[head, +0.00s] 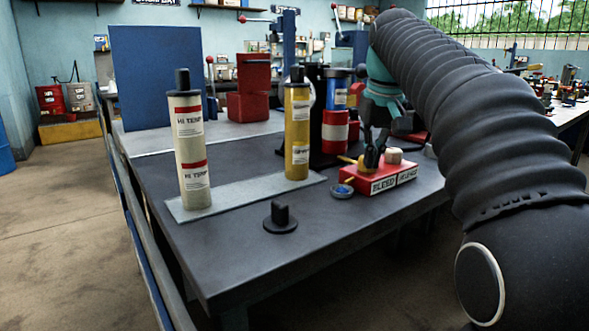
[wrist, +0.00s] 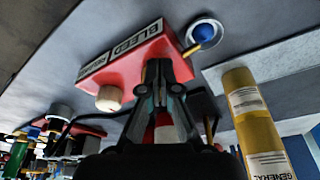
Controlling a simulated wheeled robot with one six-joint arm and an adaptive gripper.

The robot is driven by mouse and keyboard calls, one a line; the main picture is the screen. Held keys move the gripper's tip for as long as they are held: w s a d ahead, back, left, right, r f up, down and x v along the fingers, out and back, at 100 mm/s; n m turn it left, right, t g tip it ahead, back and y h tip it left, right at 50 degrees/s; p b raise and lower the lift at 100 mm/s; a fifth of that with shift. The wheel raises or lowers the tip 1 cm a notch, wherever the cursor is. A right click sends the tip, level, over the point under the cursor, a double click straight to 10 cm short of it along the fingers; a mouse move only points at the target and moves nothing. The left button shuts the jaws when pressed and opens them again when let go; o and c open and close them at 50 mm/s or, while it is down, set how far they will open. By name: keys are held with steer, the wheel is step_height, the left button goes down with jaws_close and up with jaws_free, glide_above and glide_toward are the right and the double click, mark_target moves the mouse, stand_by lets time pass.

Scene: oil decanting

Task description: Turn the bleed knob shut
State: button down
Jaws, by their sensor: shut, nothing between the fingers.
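The red block (head: 380,178) carries the labels BLEED and RELEASE on its front and sits near the table's right front edge. It also shows in the wrist view (wrist: 160,48). A yellow lever-like part (head: 347,159) sticks out leftward at the top of its BLEED side; I take it for the bleed knob, and my gripper partly hides it. A pale round knob (head: 394,156) is on the RELEASE side, also seen in the wrist view (wrist: 109,97). My gripper (head: 372,156) points down at the block's top, shut and empty. Whether its fingertips touch the knob cannot be told.
A small blue-centred dish (head: 342,191) lies left of the block, beside its brass spout (wrist: 197,46). A yellow cylinder (head: 297,130) and a cream cylinder (head: 189,145) stand on a grey plate (head: 245,193). A black knob-shaped piece (head: 280,217) sits in front.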

steer(key=shift+d+r+p, duration=0.1)
steer(key=shift+d+p, duration=0.1)
steer(key=shift+p, duration=0.5)
steer(key=shift+w+d+p, duration=0.1)
steer(key=shift+d+p, duration=0.2)
steer(key=shift+p, duration=0.4)
steer(key=shift+s, duration=0.4)
steer(key=v, duration=0.2)
steer(key=w+v, duration=0.1)
steer(key=v, duration=0.2)
steer(key=shift+w+r, duration=0.1)
steer(key=shift+r, duration=0.35)
steer(key=s+f+m+t, duration=0.1)
steer(key=s+f+t, duration=0.1)
steer(key=s+f, duration=2.4)
steer(key=shift+a+f+t, duration=0.2)
steer(key=shift+f+t, duration=0.2)
steer(key=shift+f, duration=0.55)
